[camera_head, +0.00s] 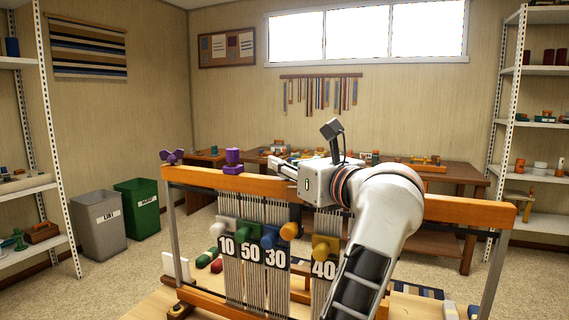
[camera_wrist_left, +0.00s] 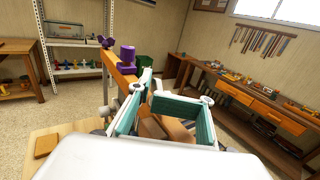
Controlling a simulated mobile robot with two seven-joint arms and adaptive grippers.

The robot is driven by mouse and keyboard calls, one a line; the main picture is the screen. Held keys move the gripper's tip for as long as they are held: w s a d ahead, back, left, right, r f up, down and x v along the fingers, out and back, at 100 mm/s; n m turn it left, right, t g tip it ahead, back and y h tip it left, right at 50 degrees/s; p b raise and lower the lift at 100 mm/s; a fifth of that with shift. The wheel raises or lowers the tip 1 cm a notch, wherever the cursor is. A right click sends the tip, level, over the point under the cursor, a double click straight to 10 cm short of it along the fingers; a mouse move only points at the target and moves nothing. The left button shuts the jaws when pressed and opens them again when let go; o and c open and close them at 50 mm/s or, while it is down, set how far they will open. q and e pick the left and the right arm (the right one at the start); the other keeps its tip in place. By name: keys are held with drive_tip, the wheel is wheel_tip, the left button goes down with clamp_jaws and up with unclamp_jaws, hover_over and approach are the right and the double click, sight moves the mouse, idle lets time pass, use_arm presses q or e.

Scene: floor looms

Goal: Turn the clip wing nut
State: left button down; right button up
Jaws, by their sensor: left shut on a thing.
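A purple wing nut (camera_head: 172,156) sits at the left end of the orange wooden top beam (camera_head: 205,178) of a loom. It also shows in the left wrist view (camera_wrist_left: 106,41). A purple knob (camera_head: 233,160) stands upright on the beam, to the right of the wing nut; the left wrist view shows it too (camera_wrist_left: 127,58). My left gripper (camera_head: 275,163) is at the beam, right of the knob and apart from it. In the left wrist view its teal fingers (camera_wrist_left: 165,97) are spread around something largely hidden, with orange wood between them. My right gripper is not in view.
Numbered tags (camera_head: 250,254) and coloured knobs hang below the beam on the loom. A long wooden bench (camera_head: 440,178) with small parts stands behind. Grey (camera_head: 97,222) and green (camera_head: 140,205) bins stand left. Shelves flank both sides.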

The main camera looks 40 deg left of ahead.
use_arm(q)
drive_tip(key=shift+w+d+f, duration=0.1)
drive_tip(key=shift+w+f, duration=0.1)
drive_tip(key=c, duration=2.2)
unclamp_jaws()
drive_tip(key=shift+c, duration=0.2)
drive_tip(key=shift+o, duration=0.3)
drive_tip(key=shift+d, duration=0.2)
